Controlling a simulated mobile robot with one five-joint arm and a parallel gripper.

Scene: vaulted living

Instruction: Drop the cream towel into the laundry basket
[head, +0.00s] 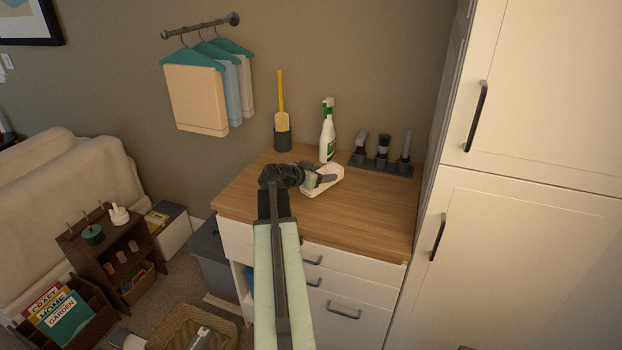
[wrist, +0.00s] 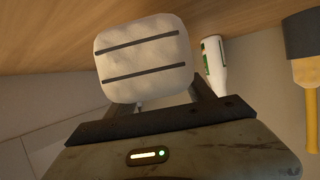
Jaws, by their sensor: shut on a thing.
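My gripper (head: 316,183) is shut on the cream towel (head: 324,187), just above or on the wooden worktop; I cannot tell if the towel touches it. In the wrist view, the towel (wrist: 145,62) is a folded, rounded pad with two dark stripes, in front of my fingers (wrist: 172,102). A tan woven basket (head: 172,327), probably the laundry basket, stands on the floor at the bottom, left of my arm and partly cut off. Something pale shows inside it.
The worktop (head: 371,213) carries a spray bottle (head: 327,137), a yellow-handled brush in a holder (head: 282,141) and a dark rack (head: 381,166). A tall white cabinet (head: 528,240) stands right. A grey bin (head: 212,262) and brown shelf unit (head: 103,243) stand left.

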